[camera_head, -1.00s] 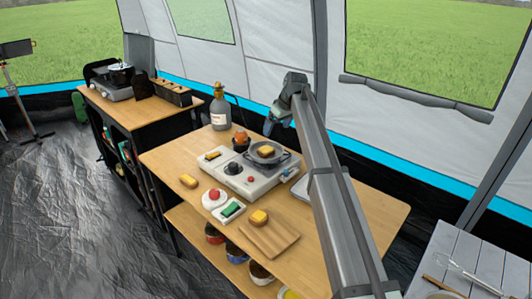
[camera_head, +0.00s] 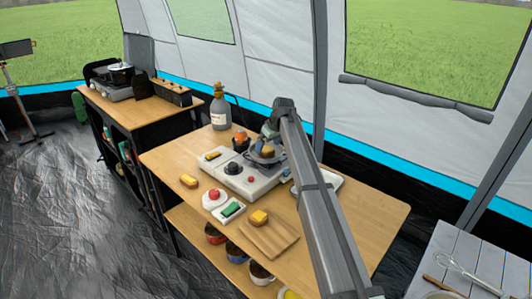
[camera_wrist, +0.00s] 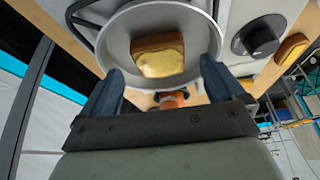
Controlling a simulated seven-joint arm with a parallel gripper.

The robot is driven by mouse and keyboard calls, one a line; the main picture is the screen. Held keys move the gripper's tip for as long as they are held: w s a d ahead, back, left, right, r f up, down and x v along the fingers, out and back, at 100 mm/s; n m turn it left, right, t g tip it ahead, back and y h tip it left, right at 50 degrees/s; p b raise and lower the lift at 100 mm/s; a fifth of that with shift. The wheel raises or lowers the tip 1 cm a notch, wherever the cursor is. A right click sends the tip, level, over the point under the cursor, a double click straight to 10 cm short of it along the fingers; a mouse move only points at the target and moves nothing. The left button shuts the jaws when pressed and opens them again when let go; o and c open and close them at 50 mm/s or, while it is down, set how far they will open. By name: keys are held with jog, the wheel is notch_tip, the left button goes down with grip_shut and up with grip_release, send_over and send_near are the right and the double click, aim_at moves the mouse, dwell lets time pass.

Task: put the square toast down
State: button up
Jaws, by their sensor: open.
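A squarish piece of toast with a yellow top (camera_wrist: 158,57) lies in the round grey pan (camera_wrist: 116,42) on the stove. In the head view the toast (camera_head: 267,152) is partly hidden by my arm. My gripper (camera_wrist: 163,82) is open and empty, its two fingers spread either side of the toast's near side in the wrist view. In the head view my gripper (camera_head: 268,136) is over the pan; its height above the toast is hard to tell. Another piece of toast (camera_head: 259,217) sits at the wooden board (camera_head: 270,241).
An orange item (camera_wrist: 173,99) is close by the pan. A grey bottle (camera_head: 220,113) stands behind. The table's right side is clear.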

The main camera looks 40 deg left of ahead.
jog(key=shift+x, duration=1.2)
jog(key=c, duration=1.2)
jog(key=shift+r, duration=0.15)
